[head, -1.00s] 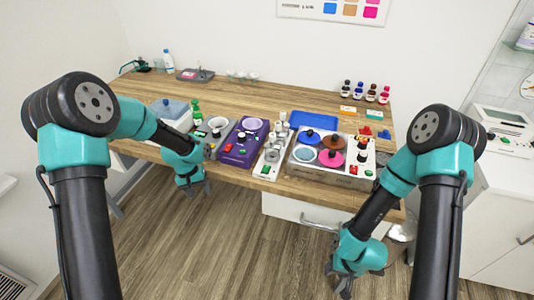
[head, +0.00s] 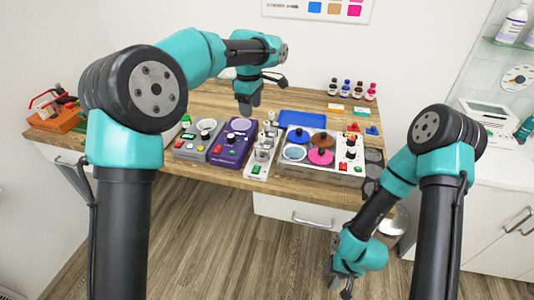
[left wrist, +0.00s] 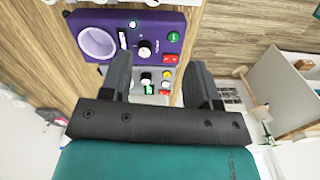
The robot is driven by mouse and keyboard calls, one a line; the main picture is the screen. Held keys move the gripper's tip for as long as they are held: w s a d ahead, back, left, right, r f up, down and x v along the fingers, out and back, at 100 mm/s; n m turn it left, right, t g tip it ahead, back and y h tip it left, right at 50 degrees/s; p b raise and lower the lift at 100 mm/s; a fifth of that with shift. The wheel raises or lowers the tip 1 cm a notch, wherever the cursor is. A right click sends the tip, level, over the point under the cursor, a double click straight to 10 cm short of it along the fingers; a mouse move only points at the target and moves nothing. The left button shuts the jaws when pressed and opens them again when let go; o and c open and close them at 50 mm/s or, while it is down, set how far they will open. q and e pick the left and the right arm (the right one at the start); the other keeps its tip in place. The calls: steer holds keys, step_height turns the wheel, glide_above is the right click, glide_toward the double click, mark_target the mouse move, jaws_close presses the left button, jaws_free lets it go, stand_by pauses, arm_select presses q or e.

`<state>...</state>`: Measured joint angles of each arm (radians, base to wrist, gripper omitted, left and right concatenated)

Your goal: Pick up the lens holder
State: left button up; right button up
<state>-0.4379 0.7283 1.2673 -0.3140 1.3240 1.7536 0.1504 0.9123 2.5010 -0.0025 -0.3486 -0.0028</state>
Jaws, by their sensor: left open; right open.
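I cannot tell for sure which item is the lens holder. The white panel (head: 345,165) at the right of the table carries a blue disc (head: 298,135), a brown disc (head: 323,137), a pink disc (head: 320,156) and a pale blue ring (head: 294,153). Left of it stands a white unit with metal posts (head: 258,168). My left gripper (head: 244,104) is over the table, behind the purple device (head: 231,150), pointing down. In the left wrist view its fingers (left wrist: 160,82) are apart and empty, beside the purple device (left wrist: 170,38). My right gripper (head: 341,285) is open, low in front of the table.
A grey device (head: 191,154) stands left of the purple one. A blue tray (head: 302,119) lies behind the panel. Small bottles (head: 352,88) stand at the back right. An orange item (head: 55,118) is at the far left. Bare wood (head: 210,98) shows behind the devices.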

arm_select(q)
steer(key=shift+n, duration=0.7)
steer(key=d+r, duration=0.2)
steer(key=d, duration=0.1)
steer(key=shift+s+d+r, duration=0.15)
steer(key=shift+s+r, duration=0.05)
steer(key=shift+r, duration=0.15)
glide_above(262, 142)
steer(key=f, duration=1.1)
steer(key=shift+w+f, duration=0.25)
steer(key=shift+w, duration=0.1)
steer(key=shift+f, duration=0.4)
steer(key=shift+f, duration=0.1)
steer(key=f, duration=0.5)
steer(key=shift+w, duration=0.25)
steer(key=shift+c, duration=0.5)
